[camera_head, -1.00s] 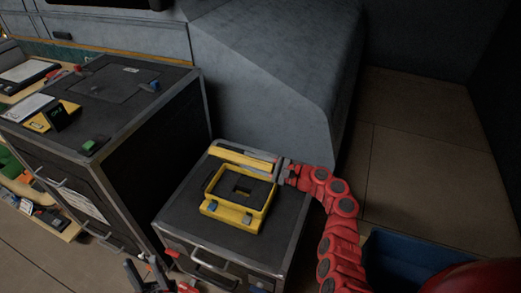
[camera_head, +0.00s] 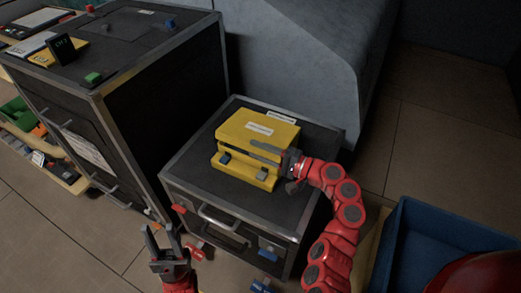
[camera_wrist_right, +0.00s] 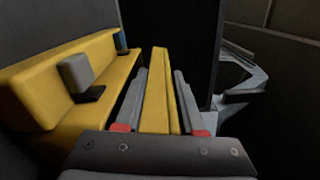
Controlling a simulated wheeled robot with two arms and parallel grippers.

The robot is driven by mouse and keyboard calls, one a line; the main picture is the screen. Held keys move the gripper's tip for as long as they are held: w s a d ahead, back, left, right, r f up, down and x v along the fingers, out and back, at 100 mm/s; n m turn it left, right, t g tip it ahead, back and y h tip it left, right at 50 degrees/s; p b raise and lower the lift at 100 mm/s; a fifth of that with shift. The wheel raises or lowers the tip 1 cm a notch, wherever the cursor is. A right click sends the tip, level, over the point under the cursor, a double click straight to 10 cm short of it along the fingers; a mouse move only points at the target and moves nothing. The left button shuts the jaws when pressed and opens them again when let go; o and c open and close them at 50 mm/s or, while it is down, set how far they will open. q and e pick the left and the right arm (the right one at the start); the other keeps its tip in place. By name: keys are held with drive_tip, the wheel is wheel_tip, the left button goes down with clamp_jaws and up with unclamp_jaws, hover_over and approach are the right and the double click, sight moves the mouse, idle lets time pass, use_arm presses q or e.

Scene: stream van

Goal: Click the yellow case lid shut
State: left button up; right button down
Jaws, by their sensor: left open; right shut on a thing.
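The yellow case (camera_head: 246,177) sits on top of a low dark cabinet (camera_head: 186,172), its grey latches facing the front. Its lid (camera_head: 236,130), with a white label, is swung over the base, and a dark gap shows between them. My right gripper (camera_head: 262,151) reaches in from the right and is shut on the lid's edge. In the right wrist view the lid edge (camera_wrist_right: 155,95) is between the fingers, apart from the base (camera_wrist_right: 45,85) with its latches at the left. My left gripper (camera_head: 165,236) is open and empty in front of the cabinet, at the lower left.
A taller dark cabinet (camera_head: 165,85) stands to the left with small items on top. A grey padded block (camera_head: 300,60) is behind. A blue bin (camera_head: 440,240) is at the lower right. The low cabinet's front has a handle (camera_head: 220,222).

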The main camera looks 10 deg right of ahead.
drive_tip(key=shift+f+n+b, duration=0.3)
drive_tip(key=shift+f, duration=0.15)
drive_tip(key=c, duration=0.7)
unclamp_jaws()
